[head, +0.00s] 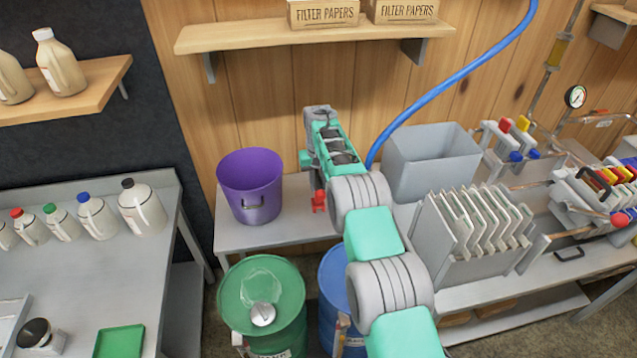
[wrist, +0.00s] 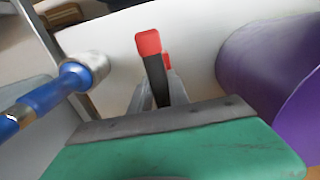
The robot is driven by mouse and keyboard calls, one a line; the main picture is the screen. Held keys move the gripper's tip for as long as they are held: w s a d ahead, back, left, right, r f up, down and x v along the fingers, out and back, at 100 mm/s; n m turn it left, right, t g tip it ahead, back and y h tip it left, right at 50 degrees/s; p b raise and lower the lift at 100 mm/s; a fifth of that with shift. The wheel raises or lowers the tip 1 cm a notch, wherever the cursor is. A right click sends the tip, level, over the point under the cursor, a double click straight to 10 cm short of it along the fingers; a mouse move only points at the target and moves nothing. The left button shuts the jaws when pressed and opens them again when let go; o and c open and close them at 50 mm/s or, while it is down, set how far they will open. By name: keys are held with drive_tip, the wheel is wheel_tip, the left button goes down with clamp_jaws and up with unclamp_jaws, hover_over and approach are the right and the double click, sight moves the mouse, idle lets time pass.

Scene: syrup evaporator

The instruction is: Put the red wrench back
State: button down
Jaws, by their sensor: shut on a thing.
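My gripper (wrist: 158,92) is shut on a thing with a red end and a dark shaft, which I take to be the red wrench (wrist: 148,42). In the head view the wrench's red part (head: 319,201) shows just below my wrist, right of the purple bucket (head: 250,186). My fingers are mostly hidden there behind my arm. The wrench is held above the grey bench (head: 285,232); I cannot tell whether it touches anything. In the wrist view the purple bucket (wrist: 270,75) is close on the right, apart from the wrench. The wrench's place is not identifiable.
A blue hose (head: 455,78) hangs behind my arm. A grey bin (head: 432,165) and a plate rack (head: 475,232) stand right. Green (head: 262,300) and blue (head: 338,285) drums stand in front. A shelf (head: 310,36) is above. A blue, silver-ended thing (wrist: 45,98) lies left in the wrist view.

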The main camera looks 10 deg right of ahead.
drive_tip(key=c, duration=1.2)
unclamp_jaws()
drive_tip(key=shift+r, duration=0.1)
drive_tip(key=shift+o, duration=0.5)
drive_tip(key=o, duration=0.6)
drive_tip(key=shift+r+p, duration=2.1)
drive_tip(key=shift+r, duration=1.85)
